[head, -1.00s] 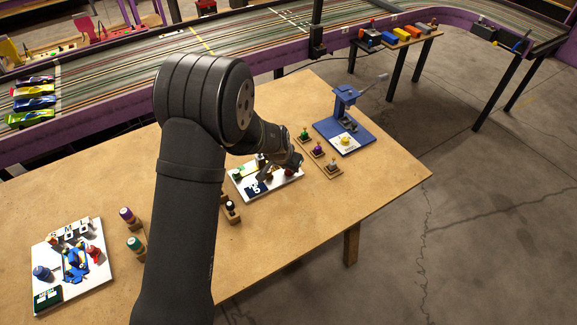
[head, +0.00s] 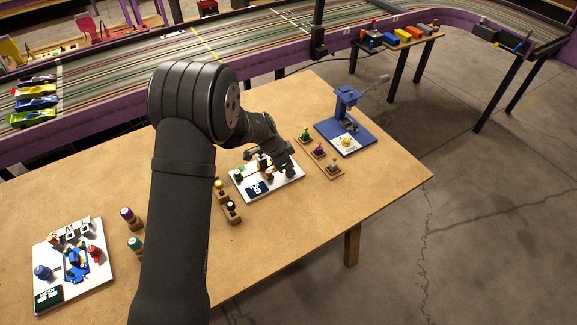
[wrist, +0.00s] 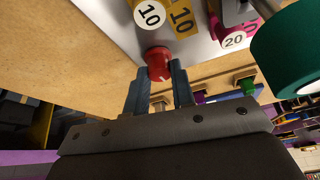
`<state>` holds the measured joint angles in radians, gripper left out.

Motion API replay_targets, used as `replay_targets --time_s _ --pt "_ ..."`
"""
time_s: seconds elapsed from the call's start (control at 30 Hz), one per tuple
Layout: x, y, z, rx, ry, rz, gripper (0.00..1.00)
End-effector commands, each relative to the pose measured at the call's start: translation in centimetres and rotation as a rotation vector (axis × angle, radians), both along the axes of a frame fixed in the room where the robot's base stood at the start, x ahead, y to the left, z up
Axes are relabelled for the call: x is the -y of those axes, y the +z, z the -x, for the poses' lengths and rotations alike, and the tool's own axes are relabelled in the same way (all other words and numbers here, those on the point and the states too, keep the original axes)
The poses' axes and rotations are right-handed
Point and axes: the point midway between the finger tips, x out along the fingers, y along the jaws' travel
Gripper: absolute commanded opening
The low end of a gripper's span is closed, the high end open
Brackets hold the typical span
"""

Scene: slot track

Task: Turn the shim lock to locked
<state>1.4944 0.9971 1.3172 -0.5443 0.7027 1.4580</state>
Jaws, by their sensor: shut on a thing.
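A small red knob (wrist: 159,64) stands on the white board (wrist: 110,22) in the wrist view. It is likely the shim lock, but no label shows. My gripper (wrist: 162,76) has its two blue-grey fingers closed on either side of the knob, near the board's edge. In the head view my gripper (head: 288,170) is low over the right part of the white board (head: 287,188), and its fingers hide the knob. I cannot read the knob's locked or unlocked marks.
White-topped 10 (wrist: 149,14) and 20 (wrist: 233,40) pieces stand close by. A large green cylinder (wrist: 290,55) is at the wrist view's right. The blue press (head: 347,115) and a row with a purple knob (head: 318,150) stand right of the board. The table front is clear.

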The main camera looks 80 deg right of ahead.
Motion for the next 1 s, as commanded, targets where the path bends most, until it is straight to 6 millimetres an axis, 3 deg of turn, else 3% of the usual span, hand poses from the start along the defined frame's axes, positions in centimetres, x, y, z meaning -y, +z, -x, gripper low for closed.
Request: replay_targets --time_s 0.7,0.73,0.83,1.0 --pt "-0.02 -0.06 -0.11 0.001 -0.079 -0.002 0.00" --pt "-0.01 -0.07 -0.11 0.001 -0.079 -0.002 0.25" --pt "-0.01 -0.06 -0.11 0.002 -0.079 -0.001 0.44" --pt "0.01 -0.05 -0.08 0.002 -0.079 -0.001 0.45"
